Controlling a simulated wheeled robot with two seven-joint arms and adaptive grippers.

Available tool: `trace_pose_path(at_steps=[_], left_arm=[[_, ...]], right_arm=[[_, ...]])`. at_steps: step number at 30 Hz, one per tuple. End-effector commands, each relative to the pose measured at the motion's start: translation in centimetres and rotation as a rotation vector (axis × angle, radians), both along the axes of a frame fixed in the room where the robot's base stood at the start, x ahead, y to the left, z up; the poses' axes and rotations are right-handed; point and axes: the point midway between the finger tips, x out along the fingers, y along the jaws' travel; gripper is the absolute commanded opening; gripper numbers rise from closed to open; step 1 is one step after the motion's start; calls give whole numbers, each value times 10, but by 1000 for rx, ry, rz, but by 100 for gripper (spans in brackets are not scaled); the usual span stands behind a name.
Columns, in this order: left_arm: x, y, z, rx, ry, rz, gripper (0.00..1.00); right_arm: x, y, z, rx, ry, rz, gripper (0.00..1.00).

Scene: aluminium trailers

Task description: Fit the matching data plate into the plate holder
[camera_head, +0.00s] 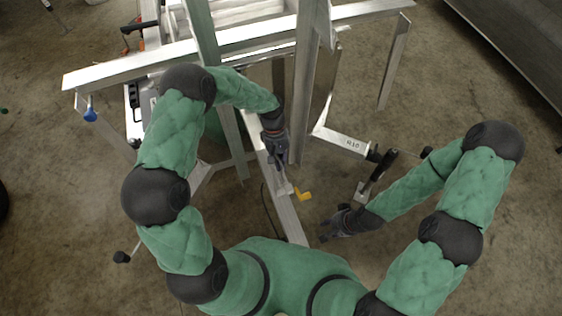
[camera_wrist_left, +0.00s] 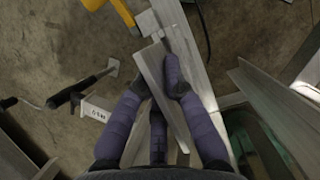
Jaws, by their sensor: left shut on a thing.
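My left gripper (camera_head: 279,165) is above the light metal beam (camera_head: 294,222) near the middle of the head view. In the left wrist view its fingers (camera_wrist_left: 155,88) are shut on a long, flat grey metal plate (camera_wrist_left: 152,68). The plate's far end is close to a small pale square piece (camera_wrist_left: 147,22) on or beside the beam; I cannot tell whether they touch. This piece may be the plate holder, but I cannot make out a slot. No lettering is readable on the plate. My right gripper (camera_head: 335,224) hangs low to the right of the beam; its fingers are too small to judge.
A yellow bracket (camera_head: 304,195) sticks out beside the beam. Upright metal posts (camera_head: 304,80) rise close behind my left gripper. Bare floor lies further right.

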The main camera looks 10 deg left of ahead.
Motion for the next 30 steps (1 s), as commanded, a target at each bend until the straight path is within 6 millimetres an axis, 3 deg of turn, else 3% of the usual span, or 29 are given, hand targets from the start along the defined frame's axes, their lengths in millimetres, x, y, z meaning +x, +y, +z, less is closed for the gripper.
trace_pose_path(at_steps=[9, 30], left_arm=[[0, 0, -25, 0, 0, 0, 0], [0, 0, -26, 0, 0, 0, 0]], right_arm=[[0, 0, -16, 0, 0, 0, 35], [0, 0, -16, 0, 0, 0, 35]])
